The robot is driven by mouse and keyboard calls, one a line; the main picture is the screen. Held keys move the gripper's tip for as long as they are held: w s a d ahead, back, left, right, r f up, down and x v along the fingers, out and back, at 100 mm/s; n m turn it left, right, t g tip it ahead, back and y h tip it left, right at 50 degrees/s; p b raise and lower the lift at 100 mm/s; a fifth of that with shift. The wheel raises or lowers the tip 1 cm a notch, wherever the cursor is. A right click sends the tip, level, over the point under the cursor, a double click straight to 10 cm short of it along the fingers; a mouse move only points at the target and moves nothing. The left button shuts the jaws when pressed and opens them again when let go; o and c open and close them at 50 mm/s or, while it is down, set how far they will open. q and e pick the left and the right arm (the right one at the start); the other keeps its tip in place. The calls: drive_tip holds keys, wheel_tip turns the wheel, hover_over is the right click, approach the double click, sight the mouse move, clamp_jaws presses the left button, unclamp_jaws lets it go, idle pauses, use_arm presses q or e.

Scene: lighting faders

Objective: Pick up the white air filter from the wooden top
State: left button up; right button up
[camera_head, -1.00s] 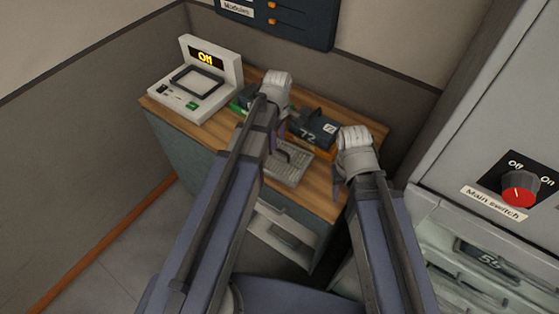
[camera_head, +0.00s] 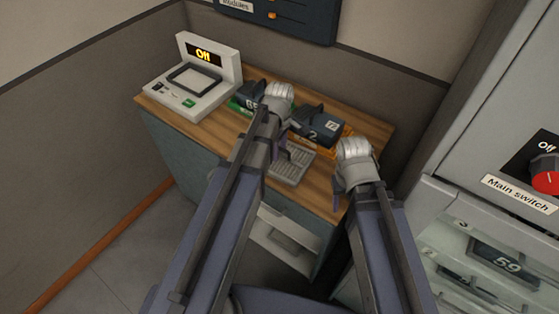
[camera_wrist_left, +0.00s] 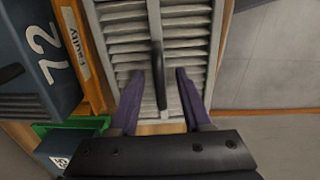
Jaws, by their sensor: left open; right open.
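The white air filter (camera_head: 291,170) looks pale grey and slatted and lies on the wooden top (camera_head: 319,197), partly hidden by my left arm in the head view. In the left wrist view the filter (camera_wrist_left: 188,43) fills the upper middle, with a dark upright handle across its slats. My left gripper (camera_wrist_left: 160,74) is open over the filter, one purple finger on each side of the handle. Whether the fingers touch it I cannot tell. My right gripper (camera_head: 338,200) is open beside the right front edge of the top; its fingers are mostly hidden.
A dark module marked 72 (camera_wrist_left: 43,50) sits in an orange "Faulty" tray (camera_wrist_left: 82,50) beside the filter. A green tray (camera_wrist_left: 76,125) holds another dark module. A white device reading "Off" (camera_head: 203,85) stands at the left. A grey cabinet (camera_head: 470,110) stands at the right.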

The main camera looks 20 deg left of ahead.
use_arm(q)
clamp_jaws()
idle(0.6)
